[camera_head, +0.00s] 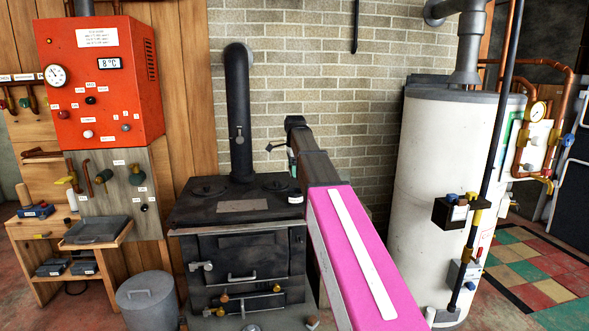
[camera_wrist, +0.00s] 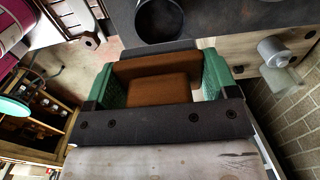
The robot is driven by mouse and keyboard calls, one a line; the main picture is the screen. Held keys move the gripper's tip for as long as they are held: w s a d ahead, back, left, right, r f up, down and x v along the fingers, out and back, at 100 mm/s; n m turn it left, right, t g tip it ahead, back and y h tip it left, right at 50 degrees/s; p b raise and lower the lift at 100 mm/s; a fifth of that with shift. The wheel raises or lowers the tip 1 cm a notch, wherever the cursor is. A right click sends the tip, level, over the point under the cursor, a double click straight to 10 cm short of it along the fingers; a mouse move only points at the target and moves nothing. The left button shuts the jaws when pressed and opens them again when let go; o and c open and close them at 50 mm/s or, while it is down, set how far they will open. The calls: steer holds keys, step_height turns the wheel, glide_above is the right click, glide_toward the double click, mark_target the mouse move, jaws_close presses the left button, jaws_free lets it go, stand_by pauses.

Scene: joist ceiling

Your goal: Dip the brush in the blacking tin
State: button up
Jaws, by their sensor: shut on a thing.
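In the wrist view my gripper (camera_wrist: 160,70) is shut on a brown wooden block, which looks like the back of the brush (camera_wrist: 160,88), between its green pads. The brush's bristles are hidden. A round black open-topped thing (camera_wrist: 160,18) lies just beyond the fingers, apart from the brush; I cannot tell for sure whether it is the blacking tin. In the head view my pink-covered arm reaches toward the wall above the stove's right side, and the gripper is largely hidden. A small pale-labelled dark thing (camera_head: 295,197) sits at the stove top's right front corner; it may be the tin.
The black stove (camera_head: 240,240) has a flue pipe (camera_head: 239,110) rising at its back. A white tank (camera_head: 440,190) stands to the right. A red boiler (camera_head: 100,80) and a wooden bench (camera_head: 45,235) are at the left.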

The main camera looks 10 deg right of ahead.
mark_target(295, 191)
steer(key=shift+f, duration=2.9)
steer(key=shift+f, duration=0.65)
steer(key=shift+r, duration=0.15)
steer(key=shift+r, duration=3.45)
